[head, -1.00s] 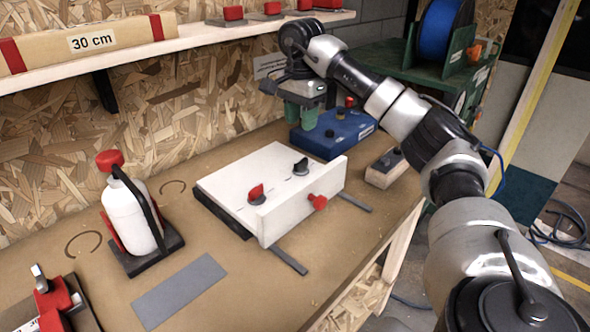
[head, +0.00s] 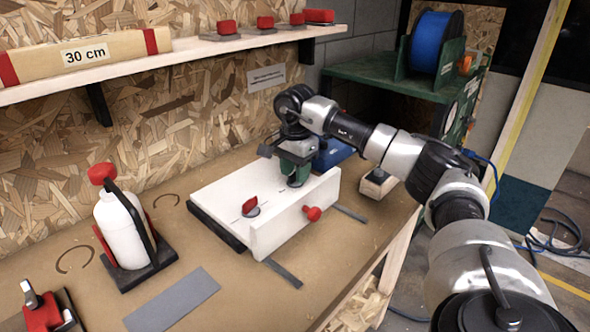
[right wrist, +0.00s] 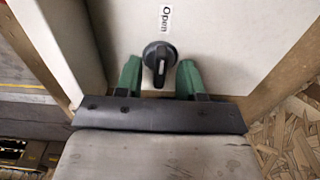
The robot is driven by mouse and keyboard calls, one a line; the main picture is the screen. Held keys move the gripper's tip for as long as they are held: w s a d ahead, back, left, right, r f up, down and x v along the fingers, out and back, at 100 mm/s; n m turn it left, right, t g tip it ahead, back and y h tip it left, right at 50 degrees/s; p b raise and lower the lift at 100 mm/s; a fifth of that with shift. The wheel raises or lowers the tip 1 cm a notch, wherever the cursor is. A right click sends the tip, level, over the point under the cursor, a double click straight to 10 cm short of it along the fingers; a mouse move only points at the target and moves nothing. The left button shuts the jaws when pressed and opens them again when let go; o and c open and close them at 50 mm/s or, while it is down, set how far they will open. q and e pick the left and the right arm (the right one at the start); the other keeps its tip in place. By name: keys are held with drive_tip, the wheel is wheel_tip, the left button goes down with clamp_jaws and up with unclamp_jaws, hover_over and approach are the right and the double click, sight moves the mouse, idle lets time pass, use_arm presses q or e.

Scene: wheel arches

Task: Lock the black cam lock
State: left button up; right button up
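The black cam lock (right wrist: 160,55) shows in the right wrist view on a white panel, just below a printed "Open" label (right wrist: 165,18). Its knob carries a light pointer mark. My right gripper (right wrist: 160,72) is open, with one green finger on each side of the knob and a gap to it on both sides. In the head view my right gripper (head: 296,172) is over the white panel (head: 222,190) and hides the black lock. A red cam lock (head: 250,206) sits on the same panel, left of my right gripper. My left gripper is out of view.
A red knob (head: 312,213) sticks out from the white front board. A white bottle (head: 125,230) with a red cap stands at left. A blue box (head: 333,155) is behind my gripper, and a wooden block (head: 378,184) lies to its right.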

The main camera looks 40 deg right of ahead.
clamp_jaws()
